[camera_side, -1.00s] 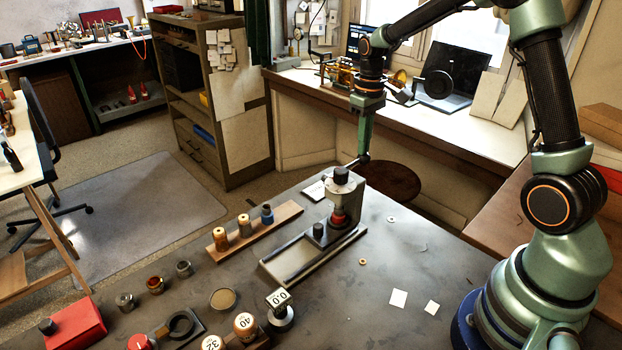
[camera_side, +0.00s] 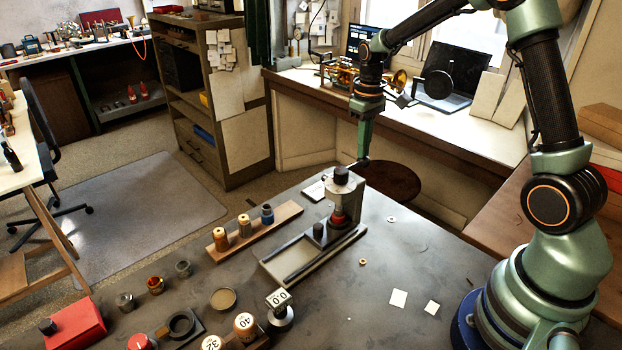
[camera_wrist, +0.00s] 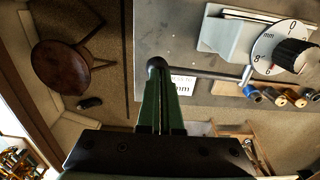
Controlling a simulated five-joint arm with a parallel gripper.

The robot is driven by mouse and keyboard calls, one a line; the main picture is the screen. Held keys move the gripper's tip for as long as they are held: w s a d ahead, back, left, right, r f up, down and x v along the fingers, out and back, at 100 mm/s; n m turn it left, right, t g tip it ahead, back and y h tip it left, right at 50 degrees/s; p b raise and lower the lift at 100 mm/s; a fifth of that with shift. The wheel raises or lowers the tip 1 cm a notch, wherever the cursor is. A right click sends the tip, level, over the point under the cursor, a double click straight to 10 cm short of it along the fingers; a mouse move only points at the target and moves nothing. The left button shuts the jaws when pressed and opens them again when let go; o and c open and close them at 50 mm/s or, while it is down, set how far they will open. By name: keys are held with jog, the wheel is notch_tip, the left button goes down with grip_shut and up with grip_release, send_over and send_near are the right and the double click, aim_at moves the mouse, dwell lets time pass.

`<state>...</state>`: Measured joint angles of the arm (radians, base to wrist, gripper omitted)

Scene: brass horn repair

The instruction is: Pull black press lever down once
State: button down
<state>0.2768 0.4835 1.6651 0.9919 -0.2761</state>
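The press (camera_side: 348,190) stands on the grey bench, with a black knob on top and a red part low on its front. The wrist view shows its dial with a black knob (camera_wrist: 295,55). From beside the dial, a metal lever rod (camera_wrist: 215,75) runs left to a dark rounded end (camera_wrist: 156,63). My gripper (camera_side: 362,159) points down behind the press in the side view. In the wrist view its narrow green fingers (camera_wrist: 160,82) are together at the lever's dark end. They overlap it in view; a grip on it cannot be made out.
A wooden rack with several small cylinders (camera_side: 285,212) stands left of the press. A red box (camera_side: 75,325) and stamped weights (camera_side: 245,325) are at the front left. A round stool (camera_side: 395,180) stands behind the bench. The bench right of the press is mostly clear.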

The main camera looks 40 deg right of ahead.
jog(key=shift+f, duration=0.1)
dwell(0.3)
notch_tip(320, 180, up, 9)
dwell(1.4)
jog(key=s+a+r+t, duration=0.4)
jog(key=s+a+t, duration=0.1)
jog(key=s+a, duration=0.7)
jog(key=shift+s+t, duration=0.3)
jog(key=shift+s, duration=0.95)
